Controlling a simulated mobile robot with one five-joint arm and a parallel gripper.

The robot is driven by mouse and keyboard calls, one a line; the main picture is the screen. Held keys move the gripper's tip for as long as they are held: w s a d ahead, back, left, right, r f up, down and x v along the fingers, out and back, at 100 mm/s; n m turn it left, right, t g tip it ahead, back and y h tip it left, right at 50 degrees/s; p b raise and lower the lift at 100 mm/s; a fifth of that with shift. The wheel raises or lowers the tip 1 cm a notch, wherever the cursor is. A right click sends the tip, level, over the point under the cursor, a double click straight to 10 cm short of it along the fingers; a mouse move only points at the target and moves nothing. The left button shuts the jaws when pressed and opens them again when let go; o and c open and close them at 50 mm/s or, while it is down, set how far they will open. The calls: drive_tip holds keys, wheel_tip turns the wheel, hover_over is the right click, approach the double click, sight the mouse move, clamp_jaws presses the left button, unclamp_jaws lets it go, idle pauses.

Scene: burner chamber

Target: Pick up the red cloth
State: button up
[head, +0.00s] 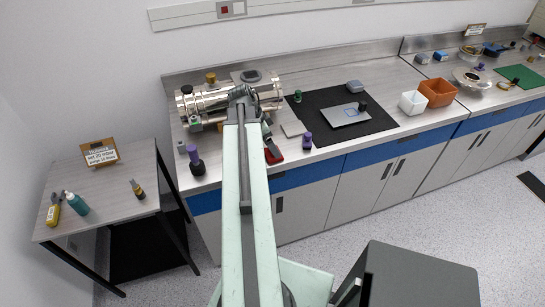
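The red cloth (274,155) is a small dark-red patch at the front edge of the steel counter (225,164), just right of my arm. Part of it may be hidden behind the arm. My arm reaches forward over the counter, and the end of it, my gripper (243,94), is in front of the shiny metal chamber (210,101). The fingers are too small and too mixed with the dark parts behind to make out. I cannot tell whether they are near or touching the cloth.
A black mat (325,104) with a grey plate (349,114) lies to the right. White (412,102) and orange (438,92) bins stand farther right. A side table (110,193) with bottles is at left.

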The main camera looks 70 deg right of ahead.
drive_tip(key=b+x, duration=0.3)
drive_tip(key=w+b+x, duration=0.1)
drive_tip(key=x, duration=0.1)
drive_tip(key=shift+s+a+f+b, duration=0.1)
drive_tip(key=shift+f+b, duration=0.15)
drive_tip(key=shift+b, duration=0.1)
drive_tip(key=shift+s+f, duration=0.15)
drive_tip(key=shift+f, duration=0.05)
drive_tip(key=shift+r, duration=0.2)
drive_tip(key=c, duration=1.5)
drive_tip(key=shift+o, duration=0.2)
wheel_tip(320, 180, up, 10)
drive_tip(key=p, duration=1)
drive_tip(key=shift+r, duration=0.15)
